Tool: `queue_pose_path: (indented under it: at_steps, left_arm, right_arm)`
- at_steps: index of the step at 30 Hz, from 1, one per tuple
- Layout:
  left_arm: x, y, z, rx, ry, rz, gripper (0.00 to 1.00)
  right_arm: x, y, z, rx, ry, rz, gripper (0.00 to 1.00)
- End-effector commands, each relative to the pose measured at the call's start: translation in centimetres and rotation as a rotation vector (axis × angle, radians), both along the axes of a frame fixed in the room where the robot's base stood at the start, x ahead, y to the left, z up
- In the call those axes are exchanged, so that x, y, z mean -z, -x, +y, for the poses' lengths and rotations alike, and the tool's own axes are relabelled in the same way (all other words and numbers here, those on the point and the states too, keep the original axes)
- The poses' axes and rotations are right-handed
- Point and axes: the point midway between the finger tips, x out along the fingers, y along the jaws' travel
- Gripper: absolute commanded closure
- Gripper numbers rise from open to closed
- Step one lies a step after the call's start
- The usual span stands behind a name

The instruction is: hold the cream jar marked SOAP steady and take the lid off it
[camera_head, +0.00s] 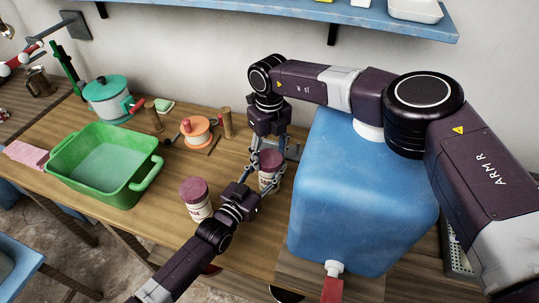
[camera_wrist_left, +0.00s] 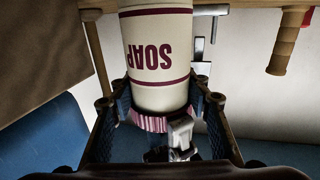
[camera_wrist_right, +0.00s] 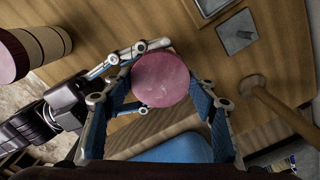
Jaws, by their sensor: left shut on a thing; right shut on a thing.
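The cream jar marked SOAP (camera_wrist_left: 158,50) shows inverted in the left wrist view, with dark red bands and lettering. In the head view the jar (camera_head: 266,183) stands on the wooden table beside the blue container. My left gripper (camera_head: 259,187) is shut around its body from the front left. The jar's pinkish-red lid (camera_wrist_right: 162,80) shows as a disc in the right wrist view, between the fingers of my right gripper (camera_wrist_right: 168,88), which is shut on it from above. The lid's ridged edge (camera_wrist_left: 150,122) meets the jar; I see no clear gap. A finger hides part of it.
A second cream jar with a dark red lid (camera_head: 196,198) stands close to my left gripper. A large blue container (camera_head: 345,190) stands right of the jar. A green basin (camera_head: 72,172), teal-lidded pot (camera_head: 108,102) and orange spool-like item (camera_head: 197,135) stand left and behind.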

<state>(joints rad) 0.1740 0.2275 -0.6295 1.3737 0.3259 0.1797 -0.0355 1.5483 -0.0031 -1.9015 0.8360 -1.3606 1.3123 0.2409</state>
Motion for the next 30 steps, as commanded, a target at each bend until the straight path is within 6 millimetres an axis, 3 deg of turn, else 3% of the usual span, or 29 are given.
queue_pose_path:
  at_steps: [6,16,17,21,30]
  left_arm:
    - [-0.05,0.08,-0.11,0.002,0.001,-0.002,1.0]
    - [-0.04,0.08,-0.11,0.002,0.001,-0.002,1.0]
    - [-0.04,0.08,-0.11,0.002,0.002,-0.001,1.0]
    - [-0.04,0.07,-0.1,0.002,0.001,-0.001,1.0]
    - [-0.04,0.02,-0.05,0.001,0.001,0.0,1.0]
  right_arm:
    - [-0.05,-0.16,-0.09,-0.195,0.001,-0.004,0.76]
    - [-0.06,-0.18,-0.09,-0.214,0.001,-0.004,0.76]
    - [-0.06,-0.18,-0.09,-0.214,0.001,-0.004,0.45]
    - [-0.06,-0.14,-0.07,-0.213,0.0,-0.004,0.29]
    - [-0.14,-0.06,-0.01,-0.213,0.0,-0.001,0.29]
